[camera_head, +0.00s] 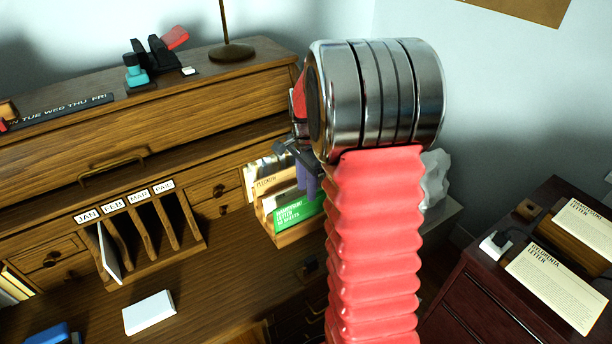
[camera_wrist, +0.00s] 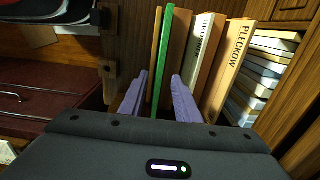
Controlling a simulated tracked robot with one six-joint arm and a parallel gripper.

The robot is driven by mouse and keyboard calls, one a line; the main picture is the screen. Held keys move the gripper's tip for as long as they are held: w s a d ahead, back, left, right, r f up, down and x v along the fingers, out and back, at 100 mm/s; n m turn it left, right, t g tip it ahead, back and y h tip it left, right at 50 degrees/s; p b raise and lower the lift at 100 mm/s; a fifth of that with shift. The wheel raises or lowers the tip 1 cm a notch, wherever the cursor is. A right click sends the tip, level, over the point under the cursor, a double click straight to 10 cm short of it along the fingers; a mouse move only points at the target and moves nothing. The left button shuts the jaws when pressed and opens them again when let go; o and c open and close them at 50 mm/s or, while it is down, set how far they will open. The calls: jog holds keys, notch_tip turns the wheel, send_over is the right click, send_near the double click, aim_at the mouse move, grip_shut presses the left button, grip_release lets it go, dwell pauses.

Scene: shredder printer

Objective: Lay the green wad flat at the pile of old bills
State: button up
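The green wad (camera_head: 298,211), a flat packet with white print, stands upright at the front of a wooden file rack (camera_head: 290,238) on the desk. In the wrist view the green wad (camera_wrist: 164,50) shows edge-on between the two purple fingers of my gripper (camera_wrist: 160,80). The fingers are apart, with a visible gap beside the wad, and reach down around it. In the head view my gripper (camera_head: 308,178) is at the rack, partly hidden by my arm. I cannot tell which papers are the pile of old bills.
Folders, one marked PLECKOW (camera_wrist: 222,70), stand close beside the wad. A stack of papers (camera_wrist: 268,70) lies right of them. A white block (camera_head: 149,312) lies on the desk near the month slots (camera_head: 140,230). Printed letters (camera_head: 560,285) lie on the red cabinet.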

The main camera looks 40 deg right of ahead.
send_over(307, 212)
jog(key=shift+w+d+f, duration=0.1)
jog(key=shift+w+f, duration=0.05)
jog(key=shift+f, duration=1.05)
jog(key=shift+w+d+f, duration=0.1)
jog(key=shift+w+f, duration=0.05)
jog(key=shift+f, duration=1.05)
jog(key=shift+c, duration=0.2)
grip_shut()
jog(key=shift+r, duration=1.1)
